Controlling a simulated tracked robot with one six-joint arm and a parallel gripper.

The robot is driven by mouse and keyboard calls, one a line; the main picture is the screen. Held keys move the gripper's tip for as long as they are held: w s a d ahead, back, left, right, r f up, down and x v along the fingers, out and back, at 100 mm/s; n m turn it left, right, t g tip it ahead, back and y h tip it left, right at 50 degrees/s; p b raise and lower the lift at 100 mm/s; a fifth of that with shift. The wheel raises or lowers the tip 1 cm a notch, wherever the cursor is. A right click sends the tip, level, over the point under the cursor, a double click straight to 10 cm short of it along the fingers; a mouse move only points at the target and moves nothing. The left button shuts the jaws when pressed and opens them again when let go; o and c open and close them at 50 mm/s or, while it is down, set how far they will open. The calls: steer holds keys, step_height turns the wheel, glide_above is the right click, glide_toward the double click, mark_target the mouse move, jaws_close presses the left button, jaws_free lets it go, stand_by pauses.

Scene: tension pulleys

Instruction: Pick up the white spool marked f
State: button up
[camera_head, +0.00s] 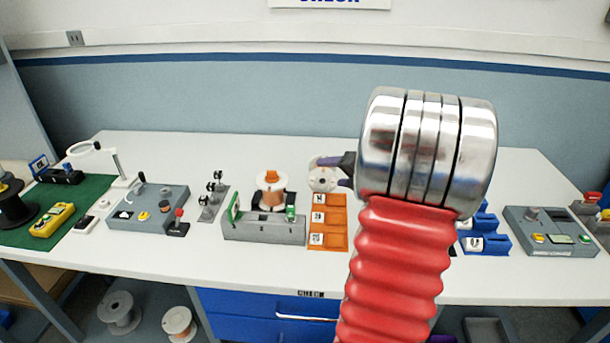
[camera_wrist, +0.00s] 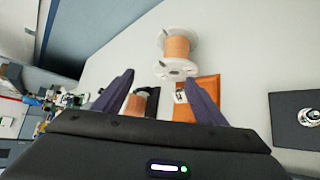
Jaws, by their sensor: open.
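A white spool with copper-coloured winding (camera_wrist: 177,47) stands on the white table just beyond my fingertips in the wrist view. In the head view a white spool (camera_head: 322,178) shows behind the orange tray, partly covered by my gripper. No letter f is readable on it. My gripper (camera_wrist: 157,78) is open and empty, its dark fingers pointing towards the spool; in the head view only a finger (camera_head: 341,164) shows beside the wrist.
The orange tray (camera_head: 328,222) with numbered labels lies in front of the spool. The grey fixture (camera_head: 262,230) is left of it. Blue holders (camera_head: 484,243) and a grey control box (camera_head: 551,231) are to the right. Two spools (camera_head: 120,311) (camera_head: 179,324) lie below the table.

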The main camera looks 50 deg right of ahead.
mark_target(319, 172)
steer(key=shift+x, duration=4.15)
steer(key=shift+w, duration=0.15)
steer(key=shift+x, duration=2.65)
